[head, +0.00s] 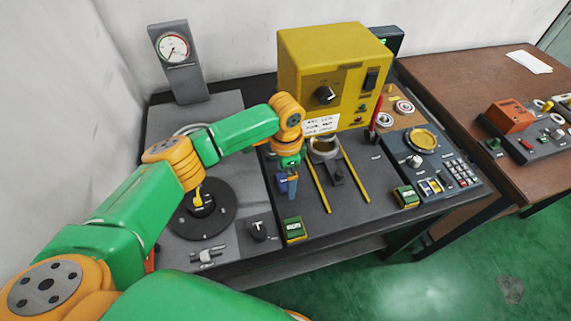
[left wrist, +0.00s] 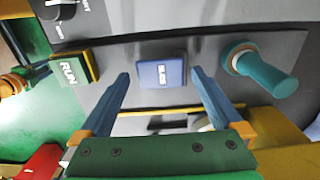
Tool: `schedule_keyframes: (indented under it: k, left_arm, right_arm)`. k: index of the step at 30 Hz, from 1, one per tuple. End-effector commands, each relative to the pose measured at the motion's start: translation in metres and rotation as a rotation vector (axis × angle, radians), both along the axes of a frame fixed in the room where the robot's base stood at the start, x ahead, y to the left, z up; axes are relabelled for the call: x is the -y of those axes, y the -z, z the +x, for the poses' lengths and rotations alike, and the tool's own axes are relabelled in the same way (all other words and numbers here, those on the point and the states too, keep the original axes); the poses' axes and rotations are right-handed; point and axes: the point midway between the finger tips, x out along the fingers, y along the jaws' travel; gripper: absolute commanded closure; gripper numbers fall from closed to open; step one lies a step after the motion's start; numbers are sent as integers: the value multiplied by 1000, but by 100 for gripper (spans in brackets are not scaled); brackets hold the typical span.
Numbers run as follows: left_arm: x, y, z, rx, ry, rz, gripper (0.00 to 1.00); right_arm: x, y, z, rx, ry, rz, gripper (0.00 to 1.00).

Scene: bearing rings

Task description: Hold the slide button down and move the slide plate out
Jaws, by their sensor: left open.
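The blue slide button (left wrist: 162,74) lies on a dark grey panel in the left wrist view. Its white label is upside down and hard to read. My left gripper (left wrist: 161,80) is open, with its two blue fingers apart on either side of the button in this view; I cannot tell whether they touch it. In the head view my left gripper (head: 290,188) points down left of the two yellow rails (head: 356,178). A dark block (head: 338,173) sits between the rails; I cannot tell for sure which part is the slide plate. My right gripper is not in view.
A yellow machine housing (head: 320,65) stands behind the rails. Green buttons lie at the front left (head: 293,229) and right (head: 406,197). A teal cylindrical handle (left wrist: 265,70) stands right of the fingers. A round black turntable (head: 205,218) is at left, a keypad panel (head: 455,172) at right.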

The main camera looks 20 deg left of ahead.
Motion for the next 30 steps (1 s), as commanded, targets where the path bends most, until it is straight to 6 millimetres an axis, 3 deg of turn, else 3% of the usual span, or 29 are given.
schedule_keyframes:
  k: [6,15,30]
  left_arm:
    - [0,1,0,0,1,0,0]
    - [0,1,0,0,1,0,78]
    - [1,10,-1,-4,1,-1,78]
  right_arm:
    - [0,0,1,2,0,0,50]
    - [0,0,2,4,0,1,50]
    - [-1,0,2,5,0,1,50]
